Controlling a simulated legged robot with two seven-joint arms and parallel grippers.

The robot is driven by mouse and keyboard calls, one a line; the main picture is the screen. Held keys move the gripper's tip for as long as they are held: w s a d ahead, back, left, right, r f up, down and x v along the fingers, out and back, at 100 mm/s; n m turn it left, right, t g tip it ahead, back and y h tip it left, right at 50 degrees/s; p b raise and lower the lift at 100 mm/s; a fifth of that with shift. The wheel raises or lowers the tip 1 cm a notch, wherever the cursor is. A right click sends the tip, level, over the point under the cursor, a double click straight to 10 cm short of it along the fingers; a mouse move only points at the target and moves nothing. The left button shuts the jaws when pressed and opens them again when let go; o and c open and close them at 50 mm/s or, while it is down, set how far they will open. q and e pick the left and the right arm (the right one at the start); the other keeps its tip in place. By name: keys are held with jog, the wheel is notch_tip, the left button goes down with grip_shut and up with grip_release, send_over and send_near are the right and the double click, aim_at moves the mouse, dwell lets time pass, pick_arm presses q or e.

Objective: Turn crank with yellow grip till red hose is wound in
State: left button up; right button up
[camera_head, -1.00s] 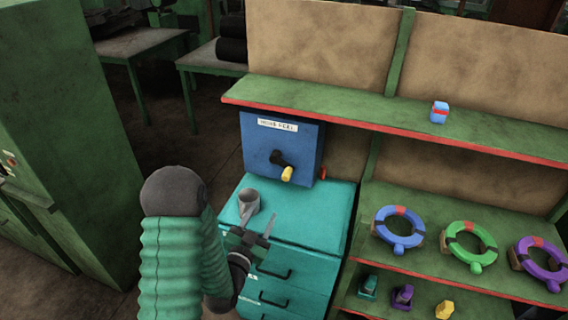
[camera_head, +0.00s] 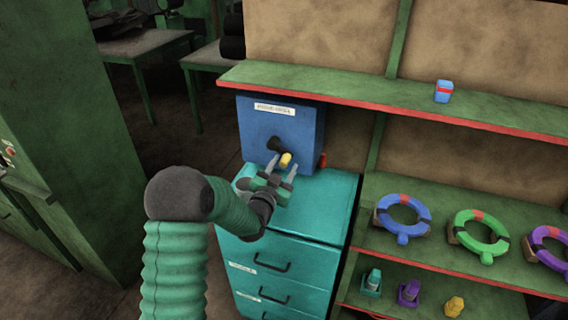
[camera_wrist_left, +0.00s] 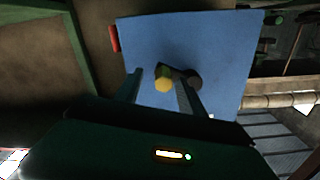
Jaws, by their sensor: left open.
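The blue hose reel box (camera_head: 288,128) stands on a teal drawer cabinet (camera_head: 325,196). Its black crank (camera_head: 275,145) carries a yellow grip (camera_head: 286,160). A bit of red (camera_head: 323,160), likely the hose end, shows at the box's right side; in the left wrist view it is at the upper left (camera_wrist_left: 113,38). My left gripper (camera_head: 283,168) is open just in front of the yellow grip. In the left wrist view the yellow grip (camera_wrist_left: 164,79) lies between or just beyond the two fingertips (camera_wrist_left: 160,78); contact cannot be told. My right gripper is not in view.
A green shelf (camera_head: 420,100) with a red edge runs above and right, bearing a small blue and red block (camera_head: 443,92). Coloured rings (camera_head: 403,217) and small items (camera_head: 409,292) sit on the lower shelves. A grey cup is largely hidden behind my gripper.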

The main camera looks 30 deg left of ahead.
pick_arm(q)
jog(key=shift+w, duration=0.5)
jog(key=shift+a+f, duration=0.1)
jog(key=shift+a, duration=0.55)
jog(key=shift+c, duration=0.8)
jog(key=shift+a+f, duration=0.1)
jog(key=shift+c, duration=1.2)
jog(key=shift+w+d, duration=0.15)
jog(key=shift+d, duration=0.25)
grip_shut()
jog(key=shift+a, duration=0.15)
